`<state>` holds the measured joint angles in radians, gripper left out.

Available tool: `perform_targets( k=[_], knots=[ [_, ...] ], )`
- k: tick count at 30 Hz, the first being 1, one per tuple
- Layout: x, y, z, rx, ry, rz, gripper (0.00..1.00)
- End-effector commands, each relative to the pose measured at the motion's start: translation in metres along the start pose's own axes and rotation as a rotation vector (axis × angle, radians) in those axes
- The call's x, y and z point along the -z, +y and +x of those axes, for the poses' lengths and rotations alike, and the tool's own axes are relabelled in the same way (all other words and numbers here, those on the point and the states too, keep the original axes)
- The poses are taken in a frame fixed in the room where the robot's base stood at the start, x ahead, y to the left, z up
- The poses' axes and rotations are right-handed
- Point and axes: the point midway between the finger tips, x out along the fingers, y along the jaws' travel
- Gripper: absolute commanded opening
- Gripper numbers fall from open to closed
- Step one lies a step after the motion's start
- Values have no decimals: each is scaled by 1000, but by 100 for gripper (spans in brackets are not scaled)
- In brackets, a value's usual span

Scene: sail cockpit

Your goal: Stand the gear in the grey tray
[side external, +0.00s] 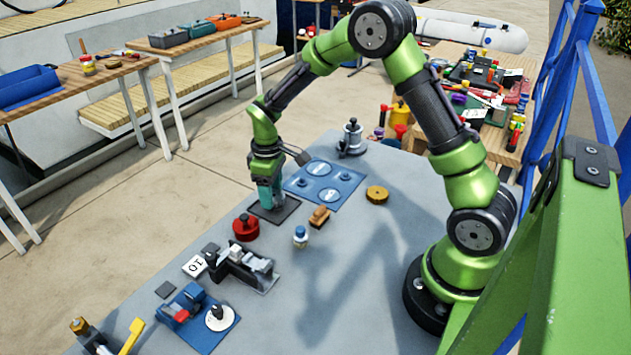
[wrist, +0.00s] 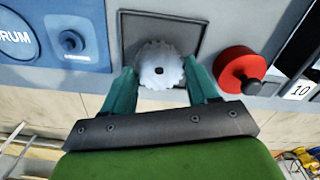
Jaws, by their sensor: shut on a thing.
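A pale, toothed gear (wrist: 160,66) shows in the wrist view between the teal fingers of my gripper (wrist: 162,84). The fingers are shut on it from both sides. The gear is over the square grey tray (wrist: 188,28); I cannot tell whether it touches the tray floor. In the side view my gripper (side external: 268,196) points down at the dark grey tray (side external: 287,214), and the gear is hidden there by the fingers.
A red round part with a black knob (side external: 246,227) stands close beside the tray. A blue panel with white discs (side external: 323,182) lies on the other side. A small wooden block (side external: 319,217), a blue-and-white bottle (side external: 300,236) and a brass disc (side external: 377,194) are nearby. Bare table lies towards my base.

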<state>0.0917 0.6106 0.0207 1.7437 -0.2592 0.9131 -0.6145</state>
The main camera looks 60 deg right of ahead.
Motion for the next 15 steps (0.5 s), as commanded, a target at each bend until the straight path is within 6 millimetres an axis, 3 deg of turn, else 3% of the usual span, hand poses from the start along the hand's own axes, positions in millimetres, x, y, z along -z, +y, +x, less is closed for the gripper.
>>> perform_targets(
  k=[15],
  knots=[
    [0, 0, 10, 0, -1, 0, 22]
  ],
)
